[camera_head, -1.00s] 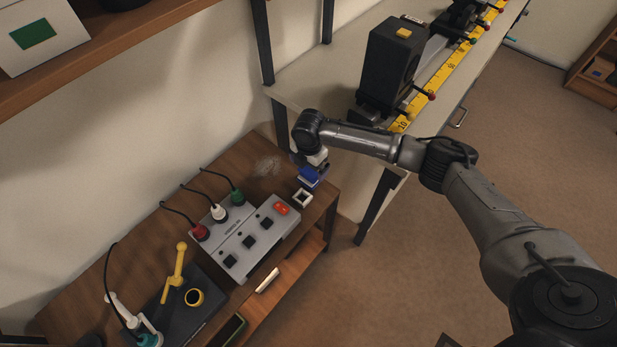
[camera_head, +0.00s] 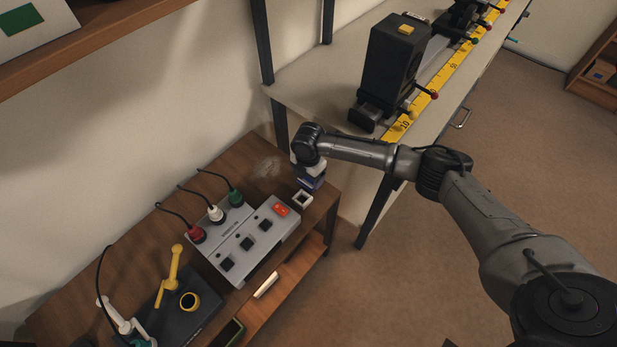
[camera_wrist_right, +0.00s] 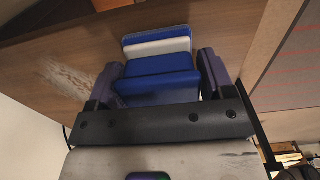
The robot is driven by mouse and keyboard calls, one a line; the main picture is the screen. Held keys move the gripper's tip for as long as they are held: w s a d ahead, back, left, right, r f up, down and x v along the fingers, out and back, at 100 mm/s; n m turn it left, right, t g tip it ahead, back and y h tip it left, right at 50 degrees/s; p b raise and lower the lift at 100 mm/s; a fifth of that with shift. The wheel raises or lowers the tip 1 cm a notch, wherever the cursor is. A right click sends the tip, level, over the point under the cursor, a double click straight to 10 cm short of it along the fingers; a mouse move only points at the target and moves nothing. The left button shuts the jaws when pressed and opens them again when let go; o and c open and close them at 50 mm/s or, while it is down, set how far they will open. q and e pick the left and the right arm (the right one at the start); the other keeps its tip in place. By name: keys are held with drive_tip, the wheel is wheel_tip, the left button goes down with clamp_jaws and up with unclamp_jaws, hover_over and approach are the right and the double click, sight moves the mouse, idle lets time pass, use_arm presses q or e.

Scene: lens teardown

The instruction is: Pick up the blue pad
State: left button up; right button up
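My right gripper (camera_head: 310,183) points down at the far right end of the wooden table. In the right wrist view its two purple-grey fingers (camera_wrist_right: 160,68) stand apart on either side of blue pad surfaces. The blue pad (camera_wrist_right: 158,88) lies between them, with a white layer (camera_wrist_right: 157,47) and more blue beyond it. I see no clear gap at the pad's sides, but no clear grip either. In the head view the gripper mostly hides the blue pad (camera_head: 313,182). My left gripper is out of view.
A grey switch box (camera_head: 245,243) with red, white and green plugs stands to the left. A bench (camera_head: 300,85) with a black device (camera_head: 392,60) and yellow ruler rises behind.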

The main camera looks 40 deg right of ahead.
drive_tip(key=c, duration=0.6)
drive_tip(key=shift+r, duration=0.15)
drive_tip(key=shift+r, duration=0.25)
wheel_tip(320, 180, up, 4)
drive_tip(key=shift+f+p, duration=0.25)
drive_tip(key=shift+p, duration=0.85)
drive_tip(key=s+d+r+p, duration=0.1)
drive_tip(key=s+r, duration=0.1)
drive_tip(key=s, duration=0.1)
drive_tip(key=s+d+r+p, duration=0.1)
drive_tip(key=s+r+p, duration=0.1)
drive_tip(key=s, duration=0.2)
drive_tip(key=s+d+r+p, duration=0.1)
drive_tip(key=s+d+r, duration=0.1)
drive_tip(key=s, duration=0.2)
drive_tip(key=shift+r+p, duration=0.3)
drive_tip(key=shift+r, duration=0.05)
